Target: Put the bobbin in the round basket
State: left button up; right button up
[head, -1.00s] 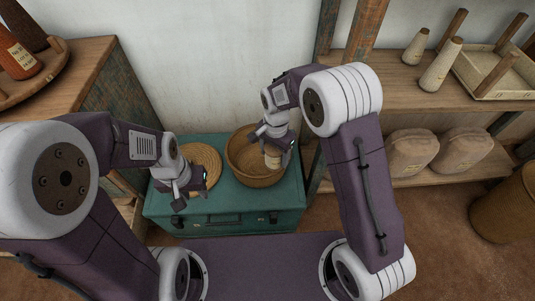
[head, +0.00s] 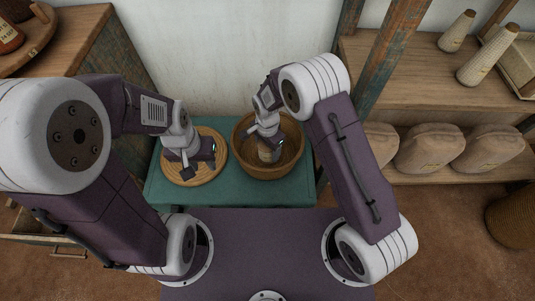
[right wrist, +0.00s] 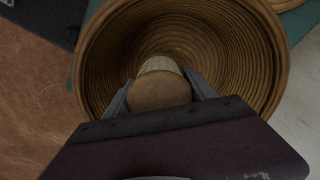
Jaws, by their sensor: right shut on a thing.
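The round basket (head: 240,165) is a deep brown coiled bowl on the teal chest, and it fills much of the right wrist view (right wrist: 95,60). My right gripper (head: 268,154) is over the basket opening, shut on the bobbin (head: 266,157). In the right wrist view the bobbin (right wrist: 158,92) shows a brown round end and a pale side between the two fingers, within the basket's outline. Whether it touches the basket floor is unclear. My left gripper (head: 202,160) is open and empty above a flat woven disc (head: 181,181), left of the basket.
The teal chest (head: 240,194) carries the basket and disc. A wooden shelf (head: 400,75) on the right holds pale cones (head: 488,55), a tray (head: 520,72) and tan sacks (head: 428,148). A wooden post (head: 392,60) stands right of the basket. A wooden cabinet (head: 80,40) is at left.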

notch_tip(320, 180, down, 4)
jog(key=shift+r+b, duration=0.1)
jog(key=shift+b, duration=0.55)
jog(key=shift+r, duration=0.1)
jog(key=o, duration=1.6)
jog(key=shift+o, duration=0.2)
notch_tip(320, 180, up, 12)
jog(key=p, duration=0.4)
